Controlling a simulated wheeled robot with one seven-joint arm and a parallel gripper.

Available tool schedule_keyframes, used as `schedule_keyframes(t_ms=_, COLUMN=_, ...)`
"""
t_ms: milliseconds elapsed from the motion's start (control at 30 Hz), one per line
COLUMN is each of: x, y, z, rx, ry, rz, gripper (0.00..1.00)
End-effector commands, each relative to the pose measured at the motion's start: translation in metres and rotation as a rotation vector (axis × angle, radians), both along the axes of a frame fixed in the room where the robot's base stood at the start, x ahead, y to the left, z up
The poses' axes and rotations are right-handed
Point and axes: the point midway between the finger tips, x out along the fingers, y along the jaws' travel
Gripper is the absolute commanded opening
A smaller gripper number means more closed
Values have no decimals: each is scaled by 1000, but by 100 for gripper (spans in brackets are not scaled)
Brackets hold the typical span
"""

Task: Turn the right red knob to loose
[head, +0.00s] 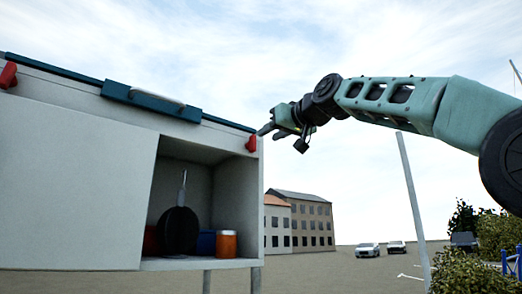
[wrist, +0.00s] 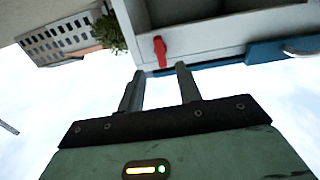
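The right red knob (head: 251,143) sits on the right end of the white cabinet front, just under the blue lid edge. In the wrist view the red knob (wrist: 160,51) appears just beyond the fingertips, roughly centred between them. My gripper (head: 266,130) is close to the knob at its upper right in the head view. In the wrist view my gripper (wrist: 160,70) is open, with two separate fingers and nothing held between them. Whether a finger touches the knob cannot be told.
A second red knob (head: 8,75) is at the far left of the cabinet (head: 75,170). A blue lid with a handle (head: 155,99) runs along the top. The open compartment holds a dark round object (head: 178,230) and an orange jar (head: 226,244). Open air lies right of the cabinet.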

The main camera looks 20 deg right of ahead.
Motion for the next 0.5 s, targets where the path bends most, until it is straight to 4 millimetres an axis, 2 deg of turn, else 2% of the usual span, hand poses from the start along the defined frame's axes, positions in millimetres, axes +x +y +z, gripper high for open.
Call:
schedule_keyframes(t_ms=33, x=-13, y=-5, z=-6, rx=-1, ry=-4, rz=-3, gripper=35)
schedule_keyframes(t_ms=200, x=-50, y=-17, z=-5, rx=0, ry=-3, rz=-3, gripper=35)
schedule_keyframes(t_ms=333, x=-72, y=-23, z=-3, rx=-1, ry=-3, rz=-2, gripper=35)
schedule_keyframes(t_ms=500, x=-88, y=-29, z=-2, rx=-1, ry=0, rz=-1, gripper=35)
